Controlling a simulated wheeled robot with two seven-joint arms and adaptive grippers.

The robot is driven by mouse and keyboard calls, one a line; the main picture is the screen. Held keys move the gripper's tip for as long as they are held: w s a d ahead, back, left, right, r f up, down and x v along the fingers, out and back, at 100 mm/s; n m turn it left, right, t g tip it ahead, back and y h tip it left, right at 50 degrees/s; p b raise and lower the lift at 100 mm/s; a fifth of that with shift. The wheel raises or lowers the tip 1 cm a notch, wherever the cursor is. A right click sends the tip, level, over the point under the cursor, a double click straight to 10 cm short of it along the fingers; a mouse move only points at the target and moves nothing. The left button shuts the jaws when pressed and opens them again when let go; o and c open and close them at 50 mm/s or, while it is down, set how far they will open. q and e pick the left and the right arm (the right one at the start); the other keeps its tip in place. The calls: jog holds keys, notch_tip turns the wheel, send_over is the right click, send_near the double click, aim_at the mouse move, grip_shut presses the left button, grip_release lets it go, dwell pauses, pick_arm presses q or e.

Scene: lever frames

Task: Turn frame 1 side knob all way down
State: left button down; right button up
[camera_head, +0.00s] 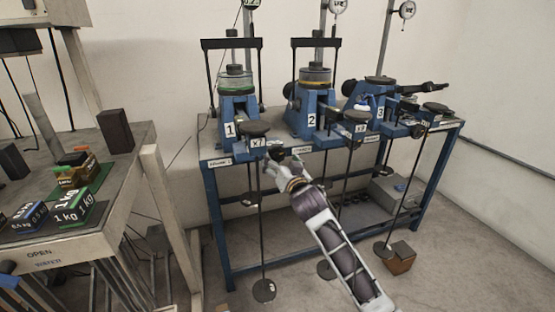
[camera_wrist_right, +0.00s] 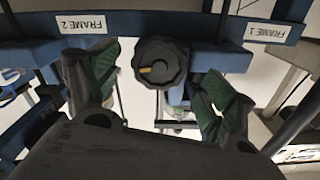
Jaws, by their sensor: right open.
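Frame 1 (camera_head: 238,108) is the blue lever frame at the left end of the blue bench, marked with a white 1. A black ribbed round knob (camera_wrist_right: 160,62) with a small yellow mark shows in the right wrist view, between the "FRAME 2" and "FRAME 1" labels. In the head view the knob is small and partly hidden by my gripper. My right gripper (camera_head: 272,167) is at the bench's front edge. Its two green-padded fingers are open, one on each side of the knob, with gaps visible. My left gripper is not in view.
Frame 2 (camera_head: 312,108) and frame 3 (camera_head: 379,118) stand to the right on the same bench. Hanging rods with discs (camera_head: 264,290) reach down in front of it. A table with weights (camera_head: 75,206) stands at left. Floor between is clear.

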aim_at(276, 156)
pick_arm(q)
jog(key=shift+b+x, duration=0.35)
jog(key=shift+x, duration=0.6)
pick_arm(e)
jog(key=shift+x, duration=1.6)
jog(key=c, duration=1)
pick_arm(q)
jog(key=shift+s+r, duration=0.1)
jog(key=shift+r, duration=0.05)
